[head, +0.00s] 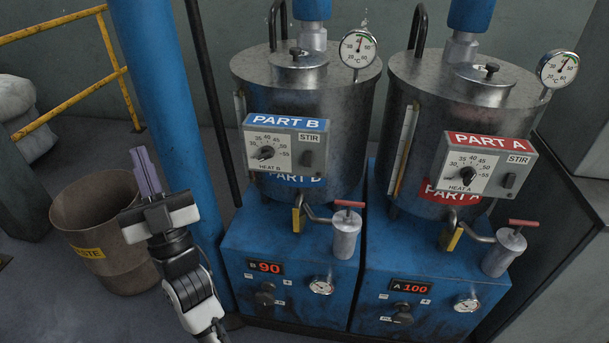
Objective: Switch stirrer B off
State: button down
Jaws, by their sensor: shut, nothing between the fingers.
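The Part B control box (285,147) is on the front of the left steel tank (345,105). It has a blue PART B label, a heat dial (264,153) on its left and the stirrer B switch (307,158) under the word STIR on its right. The switch is small and dark; I cannot tell its position. My gripper (146,170) is shut and empty, fingers pointing up, to the left of the box and apart from it, in front of the blue column.
The Part A tank (460,95) stands to the right with a similar control box (484,166). A blue column (160,90) and a brown waste bin (100,225) are near my gripper. Valves with red handles (349,204) stick out below the boxes. A yellow rail (55,30) is far left.

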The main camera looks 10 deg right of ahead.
jog(key=w+d+f+m+g+h, duration=0.2)
jog(key=d+f+m+h, duration=0.2)
jog(key=d+f+h, duration=0.5)
jog(key=w+d+f+m+g+h, duration=0.2)
jog(key=d+f+h, duration=0.7)
jog(key=d+f, duration=0.5)
jog(key=shift+w+m, duration=0.5)
jog(key=shift+m, duration=0.5)
jog(key=shift+f, duration=0.1)
jog(key=p, duration=0.4)
send_near(307, 159)
notch_tip(307, 159, up, 5)
jog(key=w, duration=0.1)
jog(key=shift+w+d+f, duration=0.25)
jog(key=shift+w, duration=0.35)
jog(key=shift+w+d+f, duration=0.2)
jog(key=shift+w+d, duration=0.05)
jog(key=shift+w, duration=0.35)
jog(key=shift+w+d+f, duration=0.2)
jog(key=shift+w+f, duration=0.05)
jog(key=shift+w, duration=0.35)
